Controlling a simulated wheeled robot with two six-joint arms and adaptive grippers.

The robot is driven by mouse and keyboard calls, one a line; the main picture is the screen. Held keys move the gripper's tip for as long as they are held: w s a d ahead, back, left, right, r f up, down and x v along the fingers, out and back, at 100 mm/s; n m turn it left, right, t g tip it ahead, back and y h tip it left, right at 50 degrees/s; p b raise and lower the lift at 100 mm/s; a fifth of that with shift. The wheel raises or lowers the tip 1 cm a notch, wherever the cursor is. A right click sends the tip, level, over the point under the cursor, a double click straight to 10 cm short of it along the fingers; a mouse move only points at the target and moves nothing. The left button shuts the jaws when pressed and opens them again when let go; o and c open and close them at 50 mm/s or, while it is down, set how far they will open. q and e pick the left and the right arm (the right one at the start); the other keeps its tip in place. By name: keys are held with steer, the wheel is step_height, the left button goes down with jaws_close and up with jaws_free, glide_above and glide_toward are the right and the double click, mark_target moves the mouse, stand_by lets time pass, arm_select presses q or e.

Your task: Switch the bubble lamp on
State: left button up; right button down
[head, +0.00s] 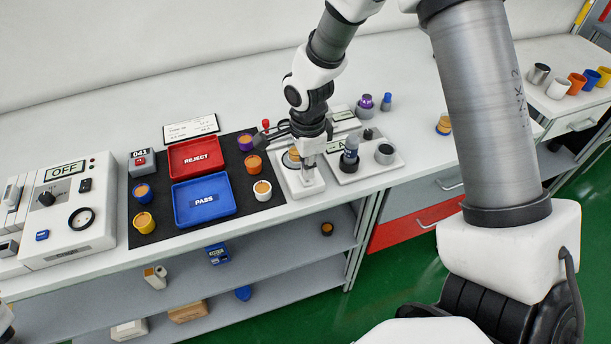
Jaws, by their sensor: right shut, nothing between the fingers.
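My right gripper (309,176) is shut and empty. It points down at the white base (292,190) in the middle of the bench, over its front part; I cannot tell whether it touches. An orange-topped round piece (291,158) on that base is partly hidden by the gripper. No part is clearly recognisable as a bubble lamp or its switch. My left gripper is not in view.
A red REJECT tray (171,161) and blue PASS tray (180,219) lie on a black mat (136,238) among several small pots.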

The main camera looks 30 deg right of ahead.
mark_target(307, 181)
steer(key=shift+f+b, duration=0.85)
steer(key=shift+f, duration=0.3)
steer(key=shift+r, duration=0.1)
step_height(307, 181, up, 7)
steer(key=p, duration=0.5)
steer(key=shift+p, duration=0.4)
